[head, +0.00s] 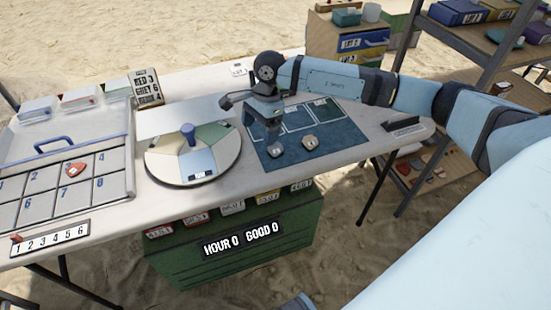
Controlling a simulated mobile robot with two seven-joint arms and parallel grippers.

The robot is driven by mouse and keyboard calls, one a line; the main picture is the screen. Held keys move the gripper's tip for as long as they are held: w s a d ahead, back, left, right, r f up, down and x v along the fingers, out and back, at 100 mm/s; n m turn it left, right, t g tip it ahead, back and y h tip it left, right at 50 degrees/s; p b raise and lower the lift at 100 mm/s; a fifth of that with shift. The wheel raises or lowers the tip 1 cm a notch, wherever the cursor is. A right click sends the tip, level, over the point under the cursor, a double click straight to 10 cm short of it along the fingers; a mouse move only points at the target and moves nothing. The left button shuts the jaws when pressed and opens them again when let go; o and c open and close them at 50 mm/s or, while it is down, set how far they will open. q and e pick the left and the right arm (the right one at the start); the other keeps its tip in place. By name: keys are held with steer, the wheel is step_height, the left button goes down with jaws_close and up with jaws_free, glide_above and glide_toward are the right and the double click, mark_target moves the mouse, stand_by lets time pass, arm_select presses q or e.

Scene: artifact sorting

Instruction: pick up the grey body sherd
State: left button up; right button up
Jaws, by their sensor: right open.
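Two small sherds lie on the dark blue mat (340,140). One greyish sherd (275,151) is directly under my right gripper (273,137), and a paler grey-beige sherd (310,142) lies just to its right. At this size I cannot tell for certain which is the grey body sherd. My right gripper points down over the mat, open, with its fingertips close to the left sherd. I cannot tell whether they touch it. My left gripper is out of view.
A round sorting wheel (160,165) with a blue knob stands left of the mat. A numbered tray (118,185) holds a red sherd (76,169). A green labelled crate (180,265) stands below the table's front edge. Shelves (480,48) stand behind right.

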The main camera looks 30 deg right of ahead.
steer(key=w+d+h, duration=0.2)
steer(key=d+h, duration=0.1)
steer(key=d, duration=0.4)
steer(key=b, duration=0.1)
glide_above(275, 148)
steer(key=shift+t, duration=0.3)
steer(key=f, duration=0.6)
steer(key=shift+s+f, duration=0.15)
steer(key=shift+s, duration=0.1)
steer(key=shift+w+f+b, duration=0.2)
steer(key=shift+f+b, duration=0.2)
steer(key=shift+f, duration=2.6)
steer(key=c, duration=1)
